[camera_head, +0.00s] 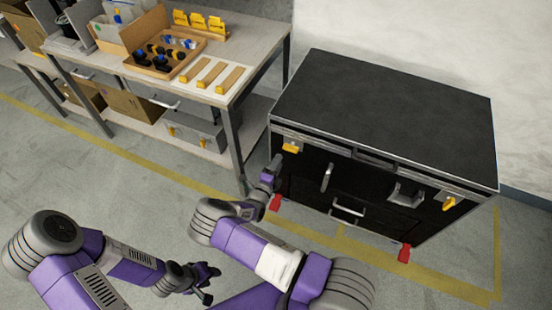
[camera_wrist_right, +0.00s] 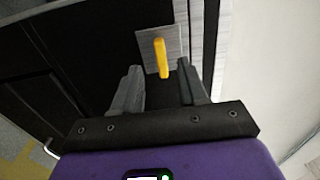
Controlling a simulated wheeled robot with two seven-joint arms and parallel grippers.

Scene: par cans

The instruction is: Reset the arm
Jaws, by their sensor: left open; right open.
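A large black case (camera_head: 385,105) with a closed flat lid stands on the floor at the right. Its front has a yellow latch at the left (camera_head: 291,148) and another at the right (camera_head: 449,203). My right gripper (camera_head: 271,170) is beside the case's front left corner, just below the left latch. In the right wrist view, my right gripper (camera_wrist_right: 160,82) is open and empty, with a yellow latch (camera_wrist_right: 161,57) on its metal plate just beyond the fingertips. My left gripper (camera_head: 209,283) is open and empty over the floor, low in the head view.
A workbench (camera_head: 254,50) stands at the upper left, bearing a wooden tray (camera_head: 143,66) of small parts. The case front also has metal handles (camera_head: 346,210) and red pieces (camera_head: 404,253) at its lower corners. Yellow lines mark the floor. Open floor lies at the left.

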